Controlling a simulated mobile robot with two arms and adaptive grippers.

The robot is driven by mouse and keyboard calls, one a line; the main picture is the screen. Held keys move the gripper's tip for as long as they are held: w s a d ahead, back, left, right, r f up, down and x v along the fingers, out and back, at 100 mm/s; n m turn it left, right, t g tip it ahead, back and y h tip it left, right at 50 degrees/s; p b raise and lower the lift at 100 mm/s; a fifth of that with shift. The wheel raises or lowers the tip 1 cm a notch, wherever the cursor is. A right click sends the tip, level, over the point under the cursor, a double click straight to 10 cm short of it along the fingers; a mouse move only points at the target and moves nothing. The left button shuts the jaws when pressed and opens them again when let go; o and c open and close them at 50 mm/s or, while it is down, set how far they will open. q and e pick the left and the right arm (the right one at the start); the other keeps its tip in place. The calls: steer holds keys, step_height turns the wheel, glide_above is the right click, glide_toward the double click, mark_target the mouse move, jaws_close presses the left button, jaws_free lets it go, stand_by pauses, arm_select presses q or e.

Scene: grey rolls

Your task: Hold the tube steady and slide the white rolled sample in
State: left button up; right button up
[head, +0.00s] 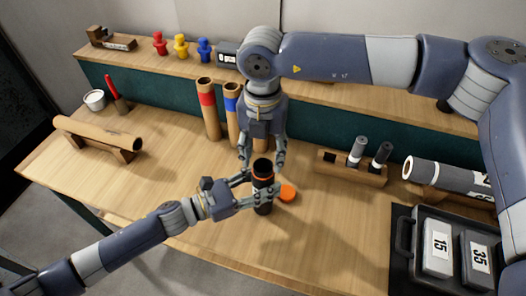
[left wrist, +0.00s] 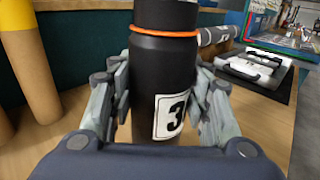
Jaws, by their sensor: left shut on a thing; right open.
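The black tube (head: 263,203), with an orange ring near its top, stands upright at the table's front. In the left wrist view the tube (left wrist: 150,75) shows a white label with a black 3, and its top is cut off. My left gripper (head: 261,189) is shut around the tube's body. My right gripper (head: 262,162) points down, open, its fingers on both sides of the tube's dark top. I cannot make out a white rolled sample in or above the tube.
An orange cap (head: 288,192) lies right beside the tube. A wooden block (head: 352,168) with grey rolls stands to the right, and a black case (head: 404,238) at front right. Tall cardboard tubes (head: 207,110) stand behind.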

step_height(320, 180, up, 12)
stand_by(0.5)
stand_by(0.6)
arm_select(q)
steer(key=o, duration=1.2)
